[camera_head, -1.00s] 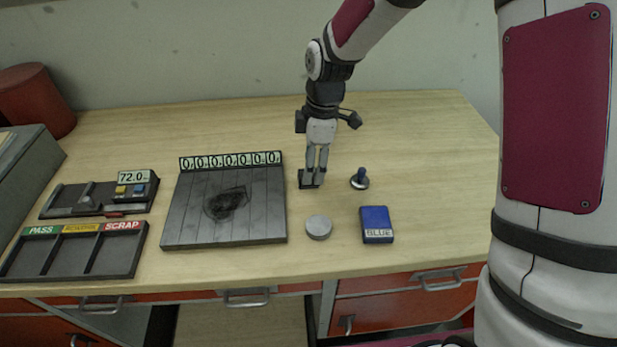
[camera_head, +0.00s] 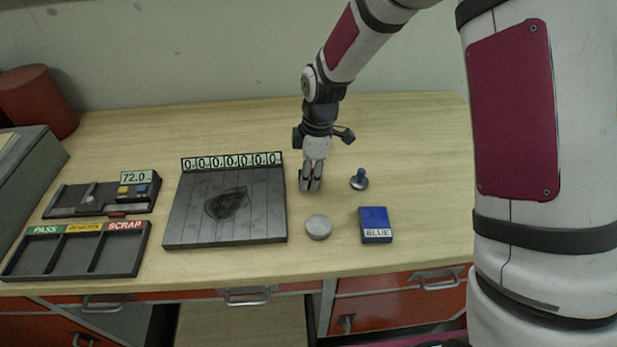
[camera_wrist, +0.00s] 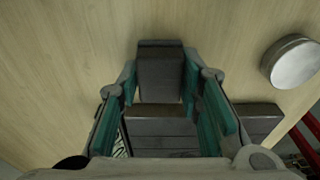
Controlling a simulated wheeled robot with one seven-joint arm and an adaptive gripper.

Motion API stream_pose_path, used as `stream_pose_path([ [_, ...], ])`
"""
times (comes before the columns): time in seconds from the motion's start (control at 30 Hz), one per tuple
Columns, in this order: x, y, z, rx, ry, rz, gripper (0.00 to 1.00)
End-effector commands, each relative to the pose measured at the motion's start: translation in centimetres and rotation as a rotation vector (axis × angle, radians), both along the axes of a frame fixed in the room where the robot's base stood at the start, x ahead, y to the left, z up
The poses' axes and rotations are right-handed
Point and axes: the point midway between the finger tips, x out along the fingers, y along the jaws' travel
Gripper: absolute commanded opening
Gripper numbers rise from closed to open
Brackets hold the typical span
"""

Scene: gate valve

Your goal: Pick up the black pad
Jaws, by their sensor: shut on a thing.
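My gripper (camera_head: 311,183) is low over the table, just right of the dark slatted plate. In the wrist view its two teal-lined fingers (camera_wrist: 160,98) are shut on the black pad (camera_wrist: 160,78), a dark block between them. In the head view the fingers mostly hide the pad. I cannot tell whether it touches the table.
The slatted plate (camera_head: 262,225), with a dark smudge, lies left. The sorting tray (camera_head: 68,270) and a 72.0 gauge (camera_head: 100,198) are farther left.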

Motion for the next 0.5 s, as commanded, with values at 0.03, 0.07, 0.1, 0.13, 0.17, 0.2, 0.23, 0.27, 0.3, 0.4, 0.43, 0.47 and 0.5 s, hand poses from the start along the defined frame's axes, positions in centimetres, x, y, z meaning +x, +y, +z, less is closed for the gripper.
stream_pose_path([
  [0.03, 0.0, 0.0, 0.0, 0.0, 0.0, 0.0, 0.05],
  [0.07, 0.0, 0.0, 0.0, 0.0, 0.0, 0.0, 0.05],
  [0.1, 0.0, 0.0, 0.1, 0.0, 0.0, 0.0, 0.05],
  [0.13, 0.0, 0.0, 0.1, 0.0, -0.001, 0.0, 0.05],
  [0.17, 0.0, 0.0, 0.2, 0.0, -0.001, 0.0, 0.05],
  [0.2, 0.1, 0.0, 0.3, 0.001, -0.001, 0.0, 0.05],
  [0.23, 0.1, 0.0, 0.5, 0.001, -0.002, 0.0, 0.05],
  [0.27, 0.1, 0.0, 0.7, 0.001, -0.002, 0.0, 0.05],
  [0.3, 0.1, 0.0, 1.0, 0.001, -0.003, 0.0, 0.05],
  [0.4, 0.2, 0.0, 1.9, 0.0, -0.004, -0.001, 0.05],
  [0.43, 0.2, 0.0, 2.3, 0.001, -0.005, -0.002, 0.05],
  [0.47, 0.2, -0.1, 2.7, 0.0, -0.005, -0.002, 0.05],
  [0.5, 0.2, 0.0, 3.4, 0.001, -0.005, -0.002, 0.05],
])
